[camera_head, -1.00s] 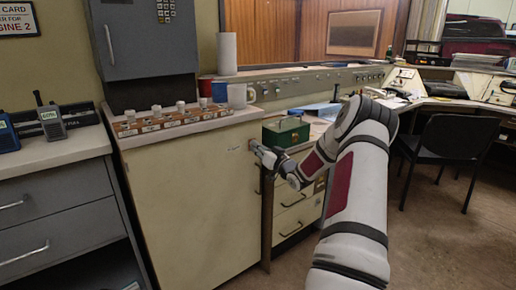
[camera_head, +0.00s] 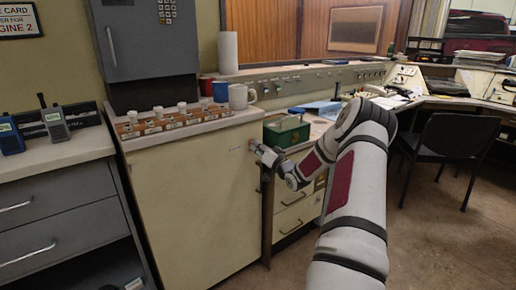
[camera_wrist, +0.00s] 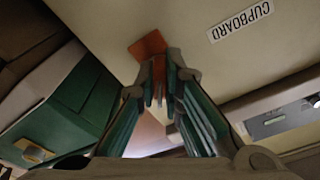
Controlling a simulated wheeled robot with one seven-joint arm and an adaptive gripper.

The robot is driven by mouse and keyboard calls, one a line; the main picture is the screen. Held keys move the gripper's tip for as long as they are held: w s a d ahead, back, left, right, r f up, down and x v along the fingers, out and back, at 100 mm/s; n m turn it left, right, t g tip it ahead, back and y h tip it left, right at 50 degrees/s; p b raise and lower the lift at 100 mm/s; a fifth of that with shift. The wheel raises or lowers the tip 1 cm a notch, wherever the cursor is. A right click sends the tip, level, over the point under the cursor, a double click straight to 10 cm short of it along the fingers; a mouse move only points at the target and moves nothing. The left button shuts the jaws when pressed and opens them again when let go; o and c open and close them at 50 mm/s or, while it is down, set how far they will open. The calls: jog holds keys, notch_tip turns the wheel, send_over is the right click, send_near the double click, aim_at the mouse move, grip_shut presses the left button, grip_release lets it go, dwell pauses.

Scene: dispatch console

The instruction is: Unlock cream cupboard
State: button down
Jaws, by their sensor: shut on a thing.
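The cream cupboard (camera_head: 195,205) stands left of centre in the head view, its door shut. My gripper (camera_head: 256,148) is at the upper right of its front. In the wrist view the fingers of my gripper (camera_wrist: 163,75) are closed together at their tips on an orange-red flat piece (camera_wrist: 148,45). This piece lies against or very near the cream face, and looks like a key's head or tag. The fingers hide its lower part, and I cannot see a keyhole. A white label reading CUPBOARD (camera_wrist: 240,20) is on the face to the right.
A row of labelled white knobs (camera_head: 170,118) and mugs (camera_head: 238,95) stand on the cupboard top. A green box (camera_head: 287,131) sits on the desk just right of my gripper. Radios (camera_head: 54,122) stand at left. A black chair (camera_head: 455,145) is at right; floor between is clear.

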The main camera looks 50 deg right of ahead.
jog(key=shift+w+a+r+m+p, duration=0.1)
jog(key=shift+m+p, duration=0.45)
jog(key=shift+m, duration=0.3)
jog(key=shift+w+a+r+m+p, duration=0.1)
jog(key=shift+m+p, duration=0.45)
jog(key=shift+m, duration=0.3)
jog(key=m+p, duration=0.2)
jog(key=shift+m+g, duration=0.3)
jog(key=shift+m, duration=0.5)
jog(key=shift+m+p, duration=0.95)
jog(key=shift+m, duration=0.55)
